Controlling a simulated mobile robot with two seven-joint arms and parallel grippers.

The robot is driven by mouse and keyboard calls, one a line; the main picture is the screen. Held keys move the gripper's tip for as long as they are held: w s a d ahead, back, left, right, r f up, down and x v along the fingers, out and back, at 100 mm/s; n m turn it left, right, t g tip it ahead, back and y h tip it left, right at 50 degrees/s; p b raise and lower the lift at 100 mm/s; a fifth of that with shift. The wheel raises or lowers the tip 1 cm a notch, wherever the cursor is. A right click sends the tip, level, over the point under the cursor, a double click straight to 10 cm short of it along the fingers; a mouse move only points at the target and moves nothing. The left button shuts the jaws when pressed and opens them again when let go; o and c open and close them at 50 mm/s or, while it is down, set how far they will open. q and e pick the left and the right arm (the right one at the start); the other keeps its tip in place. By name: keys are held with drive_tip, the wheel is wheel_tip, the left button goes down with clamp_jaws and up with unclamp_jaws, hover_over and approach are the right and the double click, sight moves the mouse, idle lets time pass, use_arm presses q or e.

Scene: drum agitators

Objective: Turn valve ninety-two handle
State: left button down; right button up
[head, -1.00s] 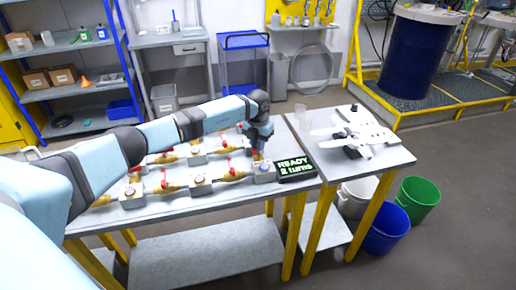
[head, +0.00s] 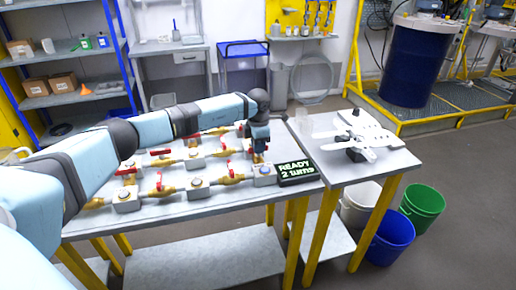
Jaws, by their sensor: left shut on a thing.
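Rows of brass valves with red handles and grey blocks are fixed on the table (head: 190,212). Two red handles show in the front row, a left one (head: 159,182) and a right one (head: 229,168). No valve number is legible, so I cannot tell which is ninety-two. My left gripper (head: 259,154) points down at the right end of the rows, just behind a front-row block (head: 264,175). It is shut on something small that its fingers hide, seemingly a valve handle. My right gripper is not in view.
A black sign (head: 297,171) reading "READY 2 turns" lies right of my left gripper. A side table (head: 375,168) holds a white model (head: 362,136) and a clear cup. Blue (head: 391,238) and green (head: 422,204) buckets stand on the floor.

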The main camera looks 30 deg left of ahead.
use_arm(q)
drive_tip(key=shift+r+m, duration=0.1)
drive_tip(key=shift+m, duration=0.2)
drive_tip(key=c, duration=1.1)
unclamp_jaws()
drive_tip(key=shift+c, duration=0.2)
wheel_tip(320, 180, up, 14)
drive_tip(key=b, duration=0.1)
